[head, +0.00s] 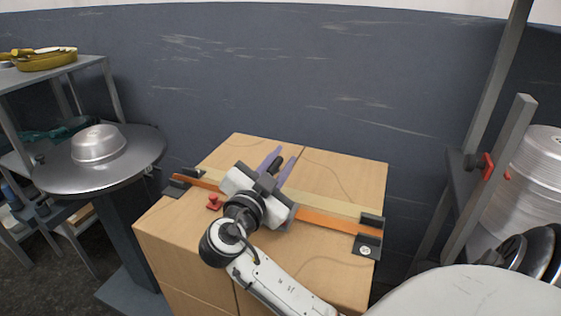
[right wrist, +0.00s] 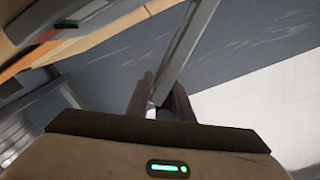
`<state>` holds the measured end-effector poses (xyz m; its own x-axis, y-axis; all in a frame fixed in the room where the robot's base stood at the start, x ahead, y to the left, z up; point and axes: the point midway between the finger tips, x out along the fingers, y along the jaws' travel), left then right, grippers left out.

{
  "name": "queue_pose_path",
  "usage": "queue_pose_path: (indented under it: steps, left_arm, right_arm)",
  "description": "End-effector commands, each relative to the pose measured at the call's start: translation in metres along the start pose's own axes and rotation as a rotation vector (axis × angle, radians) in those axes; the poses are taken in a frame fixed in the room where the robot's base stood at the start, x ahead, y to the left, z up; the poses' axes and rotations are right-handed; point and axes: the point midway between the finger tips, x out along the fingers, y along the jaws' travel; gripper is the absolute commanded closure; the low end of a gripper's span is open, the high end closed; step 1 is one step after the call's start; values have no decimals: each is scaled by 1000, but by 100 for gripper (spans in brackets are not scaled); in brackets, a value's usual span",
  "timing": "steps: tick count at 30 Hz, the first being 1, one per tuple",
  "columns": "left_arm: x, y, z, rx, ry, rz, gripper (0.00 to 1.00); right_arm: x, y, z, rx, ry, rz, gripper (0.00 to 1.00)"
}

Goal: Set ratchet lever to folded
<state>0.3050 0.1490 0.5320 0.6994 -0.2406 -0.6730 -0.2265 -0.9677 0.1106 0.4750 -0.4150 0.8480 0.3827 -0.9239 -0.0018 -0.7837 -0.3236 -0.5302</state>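A wooden crate (head: 335,180) has an orange strap (head: 325,223) across its top, running between dark end brackets. My right gripper (head: 279,166) is over the middle of the strap, its two purplish fingers spread and pointing towards the wall. A dark, rounded piece (head: 274,164) shows between the fingers. It may be the ratchet lever's grip, but I cannot tell whether the fingers touch it. The gripper hides the strap's middle, so the lever's position is unclear. In the right wrist view the fingertips (right wrist: 158,97) are apart. My left gripper is not in view.
A small red part (head: 214,202) lies by the strap's left half. A grey rack post (head: 490,180) with a red handle (head: 487,166) and stacked pans (head: 530,190) are to the right.

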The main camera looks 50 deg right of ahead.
Motion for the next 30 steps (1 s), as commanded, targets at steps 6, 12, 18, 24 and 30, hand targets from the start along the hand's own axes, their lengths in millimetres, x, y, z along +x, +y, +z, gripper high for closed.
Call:
queue_pose_path:
  steps: [6,12,18,24,30]
  left_arm:
    - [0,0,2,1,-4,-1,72]
    - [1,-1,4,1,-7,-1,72]
    - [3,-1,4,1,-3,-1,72]
    - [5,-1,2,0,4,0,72]
    - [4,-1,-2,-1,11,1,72]
  right_arm:
    - [0,0,-1,2,0,0,68]
    - [-3,0,0,2,0,0,68]
    - [-31,0,1,4,-5,-1,68]
    - [-62,0,1,2,-3,0,68]
    - [-76,0,0,2,-1,1,68]
